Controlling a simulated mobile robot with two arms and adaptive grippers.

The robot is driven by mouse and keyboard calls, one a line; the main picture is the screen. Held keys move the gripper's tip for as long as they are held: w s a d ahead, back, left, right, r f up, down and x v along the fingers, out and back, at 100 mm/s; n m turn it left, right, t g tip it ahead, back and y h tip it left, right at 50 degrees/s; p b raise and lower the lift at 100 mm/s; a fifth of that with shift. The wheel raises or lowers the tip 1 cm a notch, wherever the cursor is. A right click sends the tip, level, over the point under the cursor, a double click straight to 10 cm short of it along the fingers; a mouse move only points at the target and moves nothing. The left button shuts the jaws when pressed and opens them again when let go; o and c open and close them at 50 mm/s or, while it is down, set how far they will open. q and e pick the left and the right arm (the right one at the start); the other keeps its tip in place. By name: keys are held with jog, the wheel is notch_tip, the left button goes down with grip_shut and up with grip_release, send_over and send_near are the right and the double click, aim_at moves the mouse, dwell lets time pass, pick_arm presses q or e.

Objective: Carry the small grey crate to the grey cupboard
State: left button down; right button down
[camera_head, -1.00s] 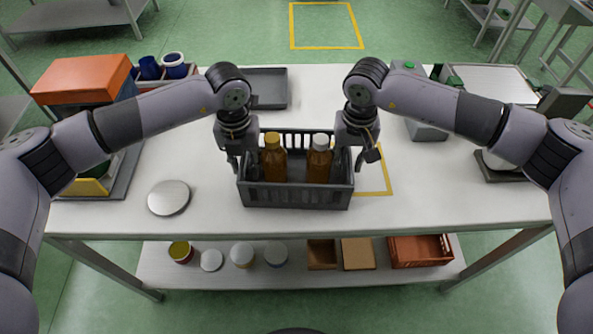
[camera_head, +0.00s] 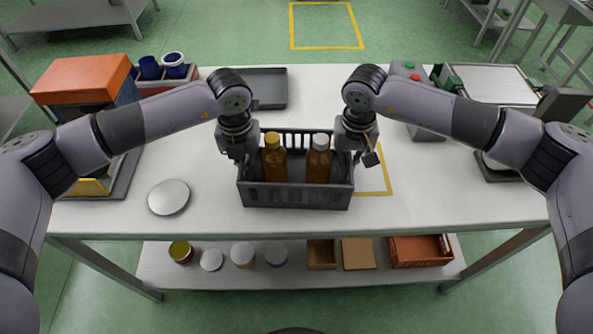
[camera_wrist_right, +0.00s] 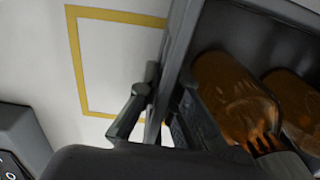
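The small grey crate (camera_head: 297,195) stands on the white table and holds two brown bottles with a yellow cap (camera_head: 272,138) and a white cap (camera_head: 320,140). My left gripper (camera_head: 243,160) is at the crate's left end, its fingers drawn in at the end wall. My right gripper (camera_head: 362,158) is at the right end. In the right wrist view, its fingers (camera_wrist_right: 160,105) straddle the crate wall (camera_wrist_right: 180,50), one outside and one inside, and look closed on it. The fingertips on the left are partly hidden. No grey cupboard is in view.
The table (camera_head: 440,195) has free room in front and to the right. A round metal disc (camera_head: 169,197) lies left of the crate, a dark tray (camera_head: 269,88) behind it. A grey box with buttons (camera_head: 425,132) stands at right. A yellow outline (camera_head: 388,178) marks the tabletop.

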aim_at(350, 154)
pick_arm(q)
jog(key=shift+w+r, duration=0.1)
jog(key=shift+r, duration=0.05)
pick_arm(e)
jog(key=shift+w+r, duration=0.1)
jog(key=shift+r, duration=0.05)
dwell(0.4)
